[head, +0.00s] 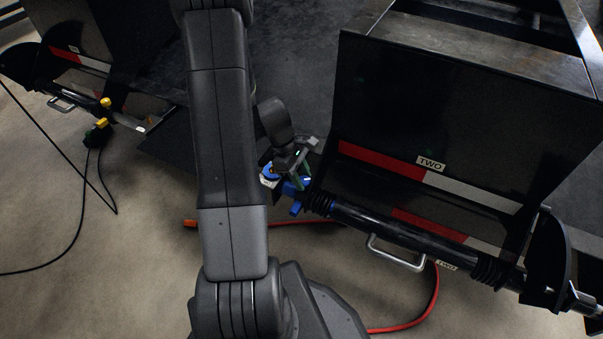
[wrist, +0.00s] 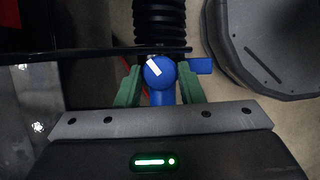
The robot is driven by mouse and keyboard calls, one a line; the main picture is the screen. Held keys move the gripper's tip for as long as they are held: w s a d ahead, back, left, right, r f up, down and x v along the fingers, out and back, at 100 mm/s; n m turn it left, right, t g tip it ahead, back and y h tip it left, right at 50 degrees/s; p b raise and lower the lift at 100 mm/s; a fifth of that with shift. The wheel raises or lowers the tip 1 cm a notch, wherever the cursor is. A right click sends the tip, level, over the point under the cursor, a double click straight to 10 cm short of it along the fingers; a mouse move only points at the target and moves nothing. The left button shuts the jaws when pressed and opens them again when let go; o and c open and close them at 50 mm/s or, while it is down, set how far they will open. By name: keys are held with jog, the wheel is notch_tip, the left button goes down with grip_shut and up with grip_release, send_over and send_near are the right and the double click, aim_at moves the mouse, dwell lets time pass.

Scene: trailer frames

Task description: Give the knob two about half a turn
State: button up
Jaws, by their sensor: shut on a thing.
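Knob two is a blue round knob (wrist: 158,72) with a slanted white stripe, seen end-on in the wrist view. A blue stem runs down from it and a blue lever (wrist: 201,66) sticks out to the right. My gripper (wrist: 160,80) has one green finger on each side of the knob and is shut on it. In the head view, my gripper (head: 301,178) is at the blue fitting (head: 295,189) on the left end of the black tube (head: 390,225). My fingers partly hide the knob there.
A black panel with a "TWO" label (head: 430,164) stands to the right. A metal handle (head: 395,262) and a red hose (head: 432,300) lie below the tube. A black ribbed sleeve (wrist: 160,20) is beyond the knob in the wrist view. Another coupling with yellow parts (head: 103,122) is at left.

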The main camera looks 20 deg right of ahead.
jog(key=shift+d+m+g+y+p, duration=0.1)
jog(key=shift+m+g+y+p, duration=0.3)
jog(key=shift+m, duration=0.8)
jog(key=o, duration=1)
jog(key=p+v, duration=0.4)
jog(key=v, duration=1)
